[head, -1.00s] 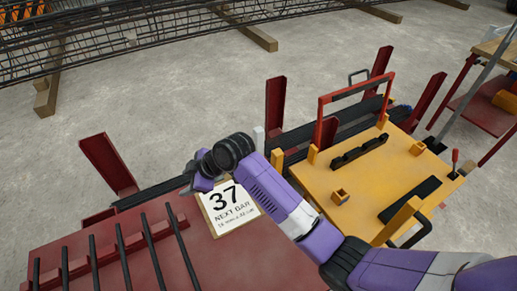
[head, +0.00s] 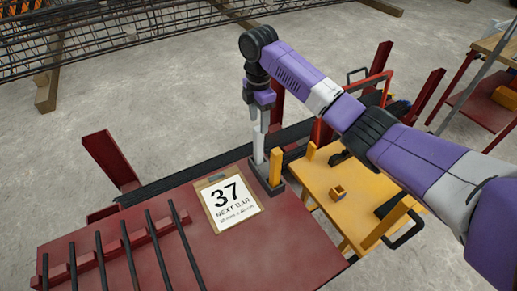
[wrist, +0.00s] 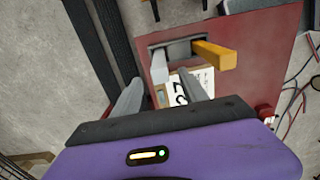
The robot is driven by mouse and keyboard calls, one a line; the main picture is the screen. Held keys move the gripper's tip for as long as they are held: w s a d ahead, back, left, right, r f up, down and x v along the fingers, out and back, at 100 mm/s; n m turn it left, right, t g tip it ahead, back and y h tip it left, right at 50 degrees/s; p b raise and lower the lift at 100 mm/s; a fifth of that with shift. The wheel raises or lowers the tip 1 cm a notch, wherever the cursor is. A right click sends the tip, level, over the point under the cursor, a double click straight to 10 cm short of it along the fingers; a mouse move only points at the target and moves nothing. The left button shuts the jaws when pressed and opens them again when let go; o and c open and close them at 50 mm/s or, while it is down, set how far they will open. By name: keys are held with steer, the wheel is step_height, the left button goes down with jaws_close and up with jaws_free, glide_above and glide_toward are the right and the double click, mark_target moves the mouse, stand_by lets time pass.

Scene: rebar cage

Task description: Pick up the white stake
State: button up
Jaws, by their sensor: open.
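The white stake (head: 258,147) stands upright in a dark holder (head: 271,189) at the back edge of the red table in the head view. A shorter yellow stake (head: 276,166) stands just right of it and shows in the wrist view (wrist: 216,54). My gripper (head: 260,119) points down just above the white stake's top, jaws apart. In the wrist view both grey fingers of my gripper (wrist: 158,77) are spread, with nothing clearly held between them. A grey shape in the holder there may be the white stake; I cannot tell surely.
A clipboard sign marked 37 (head: 234,202) lies left of the holder on the red table (head: 270,245). Several dark bars (head: 130,250) rest on a rack at left. A yellow workbench (head: 320,180) stands at right, partly behind my arm. Red posts (head: 110,160) rise behind.

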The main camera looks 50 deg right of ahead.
steer(key=p, duration=0.1)
glide_above(258, 150)
steer(key=w+d, duration=0.1)
steer(key=shift+d+f, duration=0.15)
steer(key=shift+f, duration=2.45)
steer(key=shift+c, duration=0.2)
jaws_close()
steer(key=shift+r, duration=0.15)
